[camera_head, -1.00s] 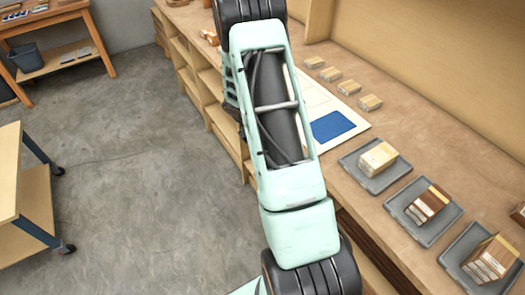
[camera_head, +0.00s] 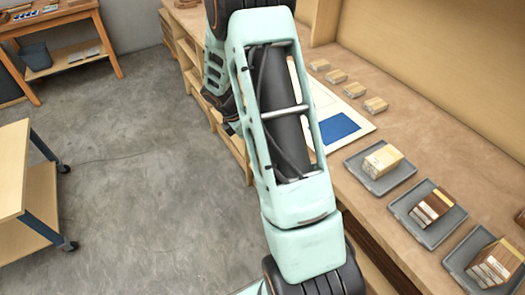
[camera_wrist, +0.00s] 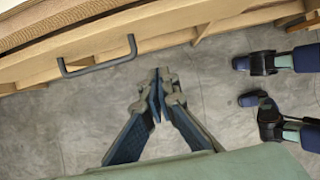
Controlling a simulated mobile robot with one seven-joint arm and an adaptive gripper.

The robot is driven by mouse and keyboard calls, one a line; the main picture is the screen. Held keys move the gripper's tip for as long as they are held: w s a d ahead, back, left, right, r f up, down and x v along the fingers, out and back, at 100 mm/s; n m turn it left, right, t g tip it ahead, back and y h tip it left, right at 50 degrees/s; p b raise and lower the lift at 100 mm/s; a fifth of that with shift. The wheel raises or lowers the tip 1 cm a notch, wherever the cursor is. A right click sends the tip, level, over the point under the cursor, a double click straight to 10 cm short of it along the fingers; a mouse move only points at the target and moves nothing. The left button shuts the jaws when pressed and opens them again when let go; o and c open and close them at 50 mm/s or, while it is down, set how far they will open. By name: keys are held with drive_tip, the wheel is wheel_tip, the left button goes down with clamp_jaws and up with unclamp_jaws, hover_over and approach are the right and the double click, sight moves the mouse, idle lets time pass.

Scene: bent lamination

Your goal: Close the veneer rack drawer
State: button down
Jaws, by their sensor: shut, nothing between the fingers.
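In the wrist view, a pale wooden drawer front (camera_wrist: 165,40) runs along the upper part, with a dark bar handle (camera_wrist: 97,66) on its left. I cannot tell how far the drawer stands open. My gripper (camera_wrist: 157,78) is shut and empty, its fingertips together over the grey floor. It shows to the right of the handle and just below the drawer front's edge, apart from the handle in the picture. In the head view my arm covers part of the bench front, and neither the gripper nor the handle can be seen.
A long wooden bench (camera_head: 400,120) holds several grey trays (camera_head: 380,182) with veneer blocks, small blocks and a white board with a blue patch (camera_head: 338,128). A wheeled cart (camera_head: 22,170) stands at left, a table (camera_head: 60,50) at back left. The floor (camera_head: 130,180) between is clear.

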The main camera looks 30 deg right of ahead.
drive_tip(key=s+a+f+h+b, duration=0.7)
drive_tip(key=a+f+h+b, duration=0.15)
drive_tip(key=h+b, duration=0.55)
drive_tip(key=d+b, duration=0.2)
drive_tip(key=d, duration=1.2)
drive_tip(key=shift+w+f, duration=0.2)
drive_tip(key=shift+f, duration=0.1)
drive_tip(key=shift+d, duration=0.2)
